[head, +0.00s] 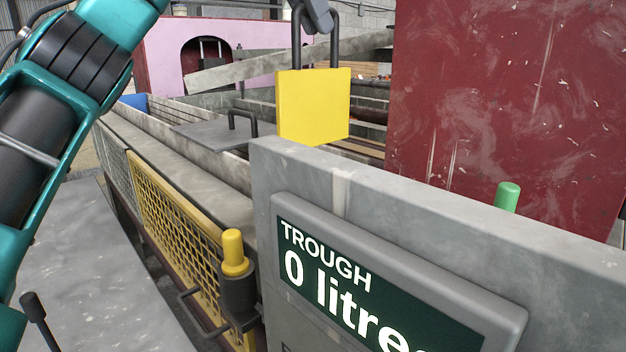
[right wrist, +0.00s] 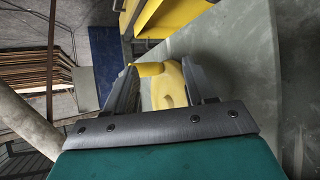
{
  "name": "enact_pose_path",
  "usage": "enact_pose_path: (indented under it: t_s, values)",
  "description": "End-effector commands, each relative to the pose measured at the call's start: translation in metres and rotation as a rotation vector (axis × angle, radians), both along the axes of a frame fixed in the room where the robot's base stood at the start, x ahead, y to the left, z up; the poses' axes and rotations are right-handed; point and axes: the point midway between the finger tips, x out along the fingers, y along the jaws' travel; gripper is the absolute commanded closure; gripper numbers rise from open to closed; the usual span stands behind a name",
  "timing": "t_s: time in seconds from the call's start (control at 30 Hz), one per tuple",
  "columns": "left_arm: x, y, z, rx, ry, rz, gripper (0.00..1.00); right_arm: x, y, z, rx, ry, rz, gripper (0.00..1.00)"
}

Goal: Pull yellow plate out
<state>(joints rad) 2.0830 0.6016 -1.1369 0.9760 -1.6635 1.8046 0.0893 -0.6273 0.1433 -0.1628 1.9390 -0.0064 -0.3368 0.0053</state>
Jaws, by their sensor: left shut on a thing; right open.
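The yellow plate (head: 313,108) is upright in the head view, behind the top edge of the grey trough wall (head: 400,190). A dark U-shaped handle (head: 297,45) rises from its top. My left gripper (head: 318,18), partly cut off by the top of the picture, is shut on that handle. Whether the plate's lower edge is clear of everything behind the wall I cannot tell. My right gripper (right wrist: 158,78) is open in the right wrist view, with a yellow rounded thing (right wrist: 170,85) showing between and beyond its fingers; contact is unclear.
A grey plate with a dark handle (head: 215,135) lies behind on the left. A yellow mesh guard (head: 175,205) and a yellow-capped post (head: 234,255) stand left of the trough display (head: 380,290). A dark red panel (head: 500,90) fills the right, near a green peg (head: 507,197).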

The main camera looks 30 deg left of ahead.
Motion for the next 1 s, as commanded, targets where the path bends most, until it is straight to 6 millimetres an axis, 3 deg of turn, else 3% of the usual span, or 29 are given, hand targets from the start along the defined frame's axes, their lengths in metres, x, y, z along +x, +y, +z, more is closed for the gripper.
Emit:
enact_pose_path:
  t_s: [0.5,1.0]
  values:
    - [-0.001,-0.001,0.054,-0.002,-0.002,0.002,1.0,0.001,0.0,0.001,0.002,-0.004,0.0,0.46]
    - [0.0,0.0,0.077,0.0,-0.001,0.001,1.0,0.001,0.0,0.001,0.002,-0.004,0.0,0.46]
